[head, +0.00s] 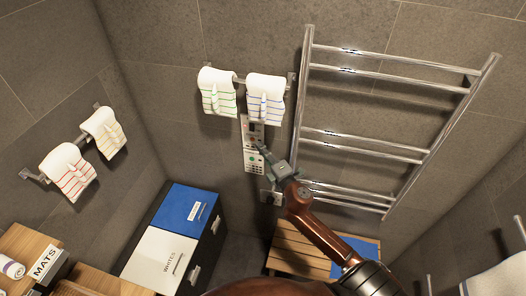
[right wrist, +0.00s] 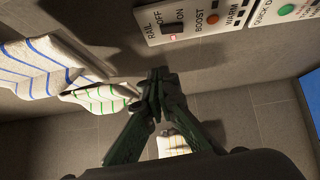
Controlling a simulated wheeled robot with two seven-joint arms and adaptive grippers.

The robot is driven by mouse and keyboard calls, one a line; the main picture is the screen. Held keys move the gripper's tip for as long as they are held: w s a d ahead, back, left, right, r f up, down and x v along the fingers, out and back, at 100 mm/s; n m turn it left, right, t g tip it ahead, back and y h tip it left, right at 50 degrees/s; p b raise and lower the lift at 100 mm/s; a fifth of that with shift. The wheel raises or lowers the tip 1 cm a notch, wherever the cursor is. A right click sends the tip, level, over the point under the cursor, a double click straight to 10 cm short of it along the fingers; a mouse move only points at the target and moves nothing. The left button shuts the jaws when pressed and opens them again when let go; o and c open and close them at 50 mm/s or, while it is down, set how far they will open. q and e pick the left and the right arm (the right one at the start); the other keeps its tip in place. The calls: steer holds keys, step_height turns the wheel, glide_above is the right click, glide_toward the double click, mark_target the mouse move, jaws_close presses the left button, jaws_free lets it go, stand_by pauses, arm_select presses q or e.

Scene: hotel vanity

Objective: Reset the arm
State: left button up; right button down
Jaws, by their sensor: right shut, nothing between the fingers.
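My right gripper (head: 264,152) is in front of the wall control panel (head: 253,145), to the left of the heated towel rail. In the right wrist view its fingers (right wrist: 157,88) are together with nothing between them. That view also shows the panel (right wrist: 205,18), with a rail switch, an orange boost button and a green button. The fingers look apart from the panel there. My left gripper is not in view.
A chrome towel rail (head: 381,147) stands on the wall at right. Striped towels hang on a bar (head: 240,79) above the panel and on the left wall. A blue-and-white lidded hamper (head: 165,250) and a wooden bench (head: 298,247) stand below.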

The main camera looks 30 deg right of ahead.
steer(key=shift+s, duration=0.6)
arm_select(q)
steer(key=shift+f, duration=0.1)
arm_select(e)
steer(key=shift+r, duration=0.1)
